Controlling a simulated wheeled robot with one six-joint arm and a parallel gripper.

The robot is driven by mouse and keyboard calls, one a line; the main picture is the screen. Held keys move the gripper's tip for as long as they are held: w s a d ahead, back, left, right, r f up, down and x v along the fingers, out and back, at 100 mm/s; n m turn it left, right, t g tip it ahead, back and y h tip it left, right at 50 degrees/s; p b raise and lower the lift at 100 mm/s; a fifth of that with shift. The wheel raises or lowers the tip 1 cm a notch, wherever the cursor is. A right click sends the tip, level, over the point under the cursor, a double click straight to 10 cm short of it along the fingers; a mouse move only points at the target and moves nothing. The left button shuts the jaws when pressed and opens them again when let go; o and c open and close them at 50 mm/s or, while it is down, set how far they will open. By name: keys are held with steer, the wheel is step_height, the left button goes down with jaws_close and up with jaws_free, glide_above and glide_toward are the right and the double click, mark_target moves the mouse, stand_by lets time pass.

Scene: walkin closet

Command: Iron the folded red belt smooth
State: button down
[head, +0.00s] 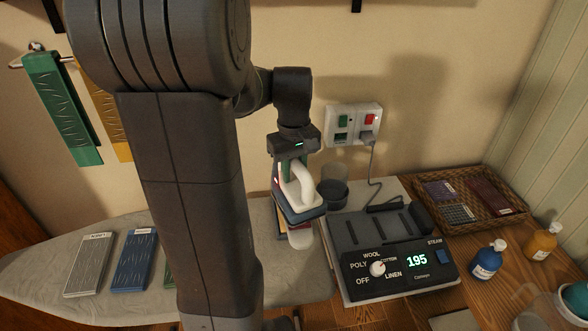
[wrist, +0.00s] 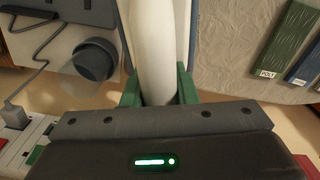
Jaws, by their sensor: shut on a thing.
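My gripper (head: 291,162) is shut on the white handle of the iron (head: 318,210) and holds it over the right end of the ironing board (head: 210,262). The handle also runs between my green fingertips in the wrist view (wrist: 158,90). A pale rounded shape shows just below the iron; I cannot tell what it is. Grey (head: 91,264), blue (head: 134,260) and green folded pieces lie on the board at the left, the green one partly behind my arm. A dark red piece (head: 490,195) lies in the wicker basket; I cannot tell whether it is the belt.
The iron station (head: 400,285) shows 195, with its dial and an empty cradle. Its cord runs to the wall outlet (head: 355,124). The wicker basket (head: 522,213) holds several folded pieces. Blue (head: 487,262) and orange (head: 541,243) bottles stand at the right. A dark cup (head: 333,193) is behind the iron.

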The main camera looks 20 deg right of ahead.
stand_by(0.4)
step_height(320, 180, up, 6)
steer(key=p, duration=0.5)
steer(key=shift+r, duration=0.1)
steer(key=shift+f, duration=0.25)
steer(key=shift+w+d+f+b, duration=0.1)
steer(key=shift+w+f+b, duration=0.35)
steer(key=shift+f, duration=0.3)
steer(key=shift+w+d+f+b, duration=0.1)
steer(key=shift+w+f+b, duration=0.3)
steer(key=shift+f, duration=0.4)
steer(key=shift+w+d+f+b, duration=0.1)
steer(key=shift+w+f+b, duration=0.2)
steer(key=shift+f+b, duration=0.35)
steer(key=shift+f, duration=0.65)
steer(key=shift+s, duration=0.1)
stand_by(1.1)
steer(key=shift+r+p, duration=2.35)
steer(key=shift+r, duration=0.75)
